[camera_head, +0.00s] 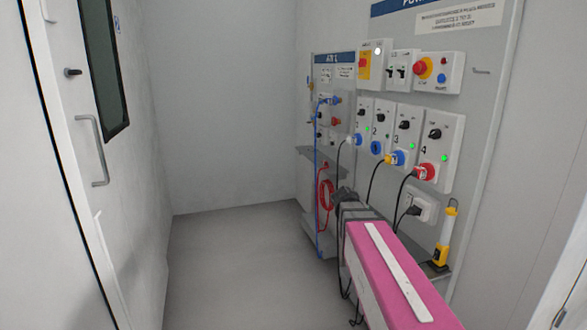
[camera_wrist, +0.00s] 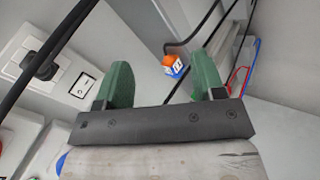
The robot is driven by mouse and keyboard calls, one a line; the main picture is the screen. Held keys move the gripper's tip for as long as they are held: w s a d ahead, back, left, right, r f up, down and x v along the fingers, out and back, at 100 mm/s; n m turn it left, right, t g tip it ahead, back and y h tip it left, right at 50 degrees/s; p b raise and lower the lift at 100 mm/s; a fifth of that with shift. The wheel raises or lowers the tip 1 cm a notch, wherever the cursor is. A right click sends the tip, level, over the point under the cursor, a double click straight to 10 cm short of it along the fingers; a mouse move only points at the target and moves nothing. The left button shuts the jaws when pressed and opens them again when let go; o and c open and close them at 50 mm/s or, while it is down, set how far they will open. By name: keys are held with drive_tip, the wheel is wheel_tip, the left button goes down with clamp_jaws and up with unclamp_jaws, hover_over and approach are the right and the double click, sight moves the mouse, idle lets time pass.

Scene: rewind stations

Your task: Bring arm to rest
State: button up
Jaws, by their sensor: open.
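My arm (camera_head: 395,275), with a pink and white cover, reaches from the lower right toward the wall panel. My gripper (camera_wrist: 160,70) shows in the wrist view with two green fingers spread apart and nothing between them. An orange and blue block-like piece (camera_wrist: 175,66) is seen beyond the gap, near the right finger; I cannot tell how far off it is. In the head view the arm's dark far end is low in front of the panel, and the fingers cannot be made out there.
A grey power panel (camera_head: 490,130) carries several numbered sockets with plugs and hanging black cables. A white outlet (camera_head: 423,206) holds a black plug. A blue hose (camera_head: 317,185) and red coil (camera_head: 325,196) hang left of my arm. The floor (camera_head: 235,260) is clear toward the door (camera_head: 75,130).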

drive_tip(key=s+a+f+g+y, duration=0.1)
drive_tip(key=s+a+f+y, duration=0.2)
drive_tip(key=s+f, duration=0.4)
drive_tip(key=s+a+f+g+y, duration=0.2)
drive_tip(key=s+a+f+y, duration=0.2)
drive_tip(key=s+f, duration=0.4)
drive_tip(key=shift+a+f+n, duration=0.3)
drive_tip(key=shift+a+f, duration=0.4)
drive_tip(key=shift+f, duration=0.1)
